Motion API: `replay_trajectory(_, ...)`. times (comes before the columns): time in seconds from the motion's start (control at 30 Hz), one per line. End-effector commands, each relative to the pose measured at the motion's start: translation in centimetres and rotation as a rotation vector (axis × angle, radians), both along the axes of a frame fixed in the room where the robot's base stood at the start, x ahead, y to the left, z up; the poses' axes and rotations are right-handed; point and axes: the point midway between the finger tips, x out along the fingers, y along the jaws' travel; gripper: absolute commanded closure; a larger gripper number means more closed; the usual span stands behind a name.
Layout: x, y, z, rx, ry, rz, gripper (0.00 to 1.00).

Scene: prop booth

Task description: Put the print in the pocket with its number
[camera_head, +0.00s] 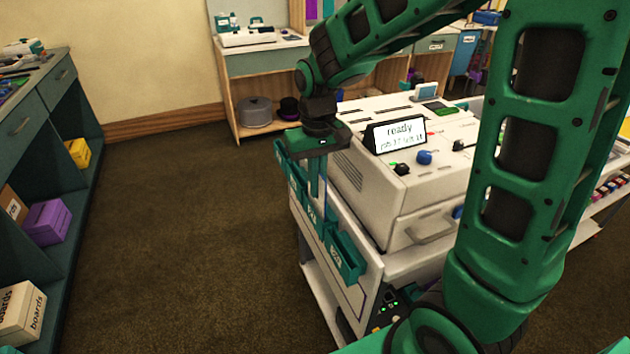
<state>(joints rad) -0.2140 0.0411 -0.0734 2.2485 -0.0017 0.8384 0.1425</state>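My gripper (318,196) points down over a row of teal pockets on the left side of a white cart. Its fingers reach to or in front of the middle pocket (312,214). The nearest pocket (345,258) and the farther pockets (293,184) carry pale number labels too small to read. I cannot make out a print between the fingers or in any pocket, and the finger gap is too small to judge. A white printer (385,195) stands on the cart, its screen (400,135) reading "ready" above a blurred second line.
My own arm covers much of the right side. A shelf unit (62,150) with boxes lines the left wall. A wooden bench (245,62) stands at the back. The brown carpet (190,230) between shelf and cart is clear.

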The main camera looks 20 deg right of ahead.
Motion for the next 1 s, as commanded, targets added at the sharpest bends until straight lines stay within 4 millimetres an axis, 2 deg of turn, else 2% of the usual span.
replay_trajectory(0.5, 0.0, 0.0, -1.5, 0.000, 0.001, 0.000, 1.00)
replay_trajectory(1.0, 0.0, 0.0, -1.9, 0.000, 0.000, 0.000, 1.00)
